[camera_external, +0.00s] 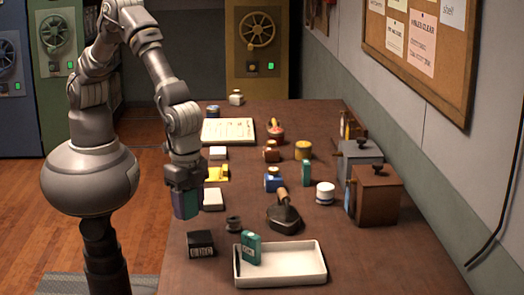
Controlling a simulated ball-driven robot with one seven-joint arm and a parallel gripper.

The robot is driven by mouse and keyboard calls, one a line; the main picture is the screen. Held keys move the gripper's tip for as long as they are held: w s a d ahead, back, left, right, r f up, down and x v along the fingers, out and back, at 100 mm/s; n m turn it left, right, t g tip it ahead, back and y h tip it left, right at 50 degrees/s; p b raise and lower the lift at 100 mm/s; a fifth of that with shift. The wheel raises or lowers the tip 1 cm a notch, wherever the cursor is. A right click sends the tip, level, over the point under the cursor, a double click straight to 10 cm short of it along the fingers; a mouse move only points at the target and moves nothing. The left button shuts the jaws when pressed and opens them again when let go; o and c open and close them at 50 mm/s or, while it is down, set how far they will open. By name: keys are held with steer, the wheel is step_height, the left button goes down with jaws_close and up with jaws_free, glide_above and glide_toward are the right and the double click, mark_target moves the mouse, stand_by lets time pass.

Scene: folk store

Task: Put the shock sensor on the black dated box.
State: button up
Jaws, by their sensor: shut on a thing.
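My gripper (186,188) points down over the table's left edge, shut on a small block (186,207) with purple and teal faces. I cannot read any marking on it, so I cannot tell for sure that it is the shock sensor. The fingers partly hide its top. The black dated box (201,243) sits on the table near the front left, with pale lettering on its front. The held block is above and slightly behind the black box, apart from it.
A white tray (292,279) holding a teal box (251,247) is right of the black box. A small dark spool (233,225) and a dark iron-like tool (284,215) stand nearby. A white block (212,199) is beside my gripper. Brown (377,196) and grey boxes line the right side.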

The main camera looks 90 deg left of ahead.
mark_target(199, 236)
steer(key=shift+w+d+f, duration=0.15)
steer(key=shift+w+d, duration=0.9)
steer(key=shift+d, duration=0.05)
steer(key=shift+d+f+b, duration=0.1)
steer(key=shift+f+b, duration=0.25)
step_height(199, 236, down, 3)
steer(key=shift+w+r+b, duration=0.1)
steer(key=shift+b, duration=0.4)
steer(key=o, duration=1.1)
